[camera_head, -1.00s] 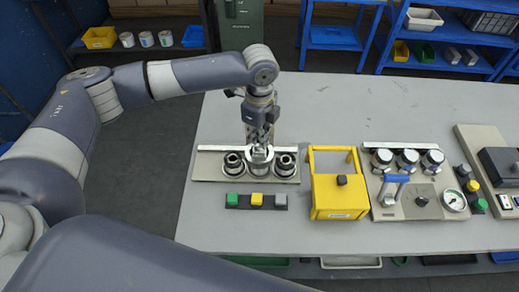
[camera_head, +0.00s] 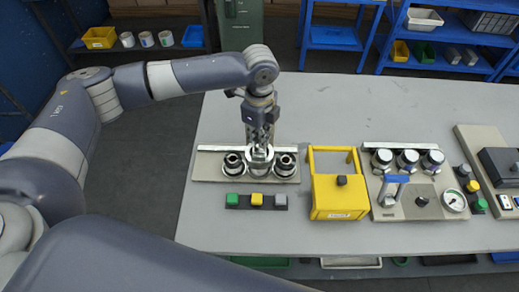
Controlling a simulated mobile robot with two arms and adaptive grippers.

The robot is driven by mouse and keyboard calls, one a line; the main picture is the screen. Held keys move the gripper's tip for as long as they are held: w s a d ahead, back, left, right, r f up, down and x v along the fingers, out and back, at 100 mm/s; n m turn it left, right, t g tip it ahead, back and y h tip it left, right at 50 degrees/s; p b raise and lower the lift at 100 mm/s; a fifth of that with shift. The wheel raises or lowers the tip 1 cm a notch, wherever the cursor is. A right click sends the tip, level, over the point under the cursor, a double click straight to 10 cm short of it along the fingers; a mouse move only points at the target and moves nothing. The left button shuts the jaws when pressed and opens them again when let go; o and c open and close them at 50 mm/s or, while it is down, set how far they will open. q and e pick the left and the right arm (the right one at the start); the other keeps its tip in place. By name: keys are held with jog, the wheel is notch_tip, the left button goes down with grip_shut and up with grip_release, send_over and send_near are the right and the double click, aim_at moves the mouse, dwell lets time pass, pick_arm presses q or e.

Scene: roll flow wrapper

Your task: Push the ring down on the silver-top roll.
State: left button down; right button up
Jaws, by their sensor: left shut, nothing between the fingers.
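A beige panel (camera_head: 206,167) on the grey table holds three rolls in a row. The silver-top roll (camera_head: 261,169) is the middle one, with a bright ring around it. The left roll (camera_head: 233,164) and the right roll (camera_head: 285,165) have dark tops and silver rings. My left gripper (camera_head: 260,145) points straight down onto the middle roll, fingers shut with nothing between them. It hides part of that roll's top, and I cannot tell whether the fingertips touch the ring. My right gripper is not in view.
A strip with green, yellow and grey buttons (camera_head: 256,201) lies in front of the panel. A yellow box with a handle (camera_head: 339,195) stands to the right. Beyond it is a panel with several silver caps and a gauge (camera_head: 453,201). The table's back is clear.

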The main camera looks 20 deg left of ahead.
pick_arm(q)
jog(key=shift+f, duration=0.45)
jog(key=shift+f+b, duration=0.55)
jog(key=shift+f, duration=1.35)
jog(key=shift+r, duration=0.1)
notch_tip(320, 180, up, 8)
jog(key=p, duration=0.9)
jog(key=shift+r, duration=0.25)
